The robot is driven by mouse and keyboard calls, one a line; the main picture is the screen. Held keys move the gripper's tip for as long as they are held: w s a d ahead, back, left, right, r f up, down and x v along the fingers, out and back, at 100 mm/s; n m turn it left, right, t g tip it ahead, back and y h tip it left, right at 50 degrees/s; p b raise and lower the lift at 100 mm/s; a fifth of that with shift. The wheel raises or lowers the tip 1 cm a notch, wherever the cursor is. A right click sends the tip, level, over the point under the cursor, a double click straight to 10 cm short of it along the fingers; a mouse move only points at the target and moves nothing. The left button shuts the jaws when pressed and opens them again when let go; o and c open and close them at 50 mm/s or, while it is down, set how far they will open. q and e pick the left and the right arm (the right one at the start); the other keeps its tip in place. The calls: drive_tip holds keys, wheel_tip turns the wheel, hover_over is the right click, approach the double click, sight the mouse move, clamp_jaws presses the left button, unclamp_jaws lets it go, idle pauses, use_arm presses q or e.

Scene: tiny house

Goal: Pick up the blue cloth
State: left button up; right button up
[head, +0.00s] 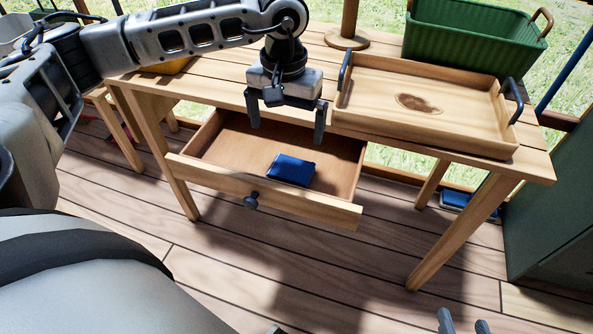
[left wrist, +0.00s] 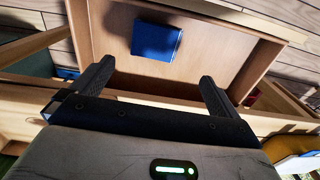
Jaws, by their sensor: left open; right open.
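The blue cloth (head: 291,169) is a small folded block lying on the floor of the open wooden drawer (head: 218,154), right of its middle. It also shows in the left wrist view (left wrist: 157,40), beyond my fingertips. My left gripper (head: 287,125) is open and empty, pointing down above the back of the drawer at the table's front edge. It is apart from the cloth. In the left wrist view my left gripper (left wrist: 157,75) has its fingers spread wide. My right gripper (head: 463,322) is partly visible at the bottom edge, its two fingertips apart, far from the drawer.
The wooden table (head: 225,85) holds a wooden tray (head: 430,105) with dark handles and a green basket (head: 470,40). The drawer's front panel (head: 300,203) with its dark knob sticks out. Another blue item (head: 457,200) lies low behind the right legs. A green cabinet (head: 555,200) stands at right.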

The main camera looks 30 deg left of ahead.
sight(292, 163)
use_arm(q)
drive_tip(key=f, duration=1)
drive_tip(key=shift+w+d+f+b, duration=0.2)
drive_tip(key=shift+w+d+b, duration=0.1)
drive_tip(key=shift+w+d, duration=0.1)
drive_tip(key=c, duration=0.9)
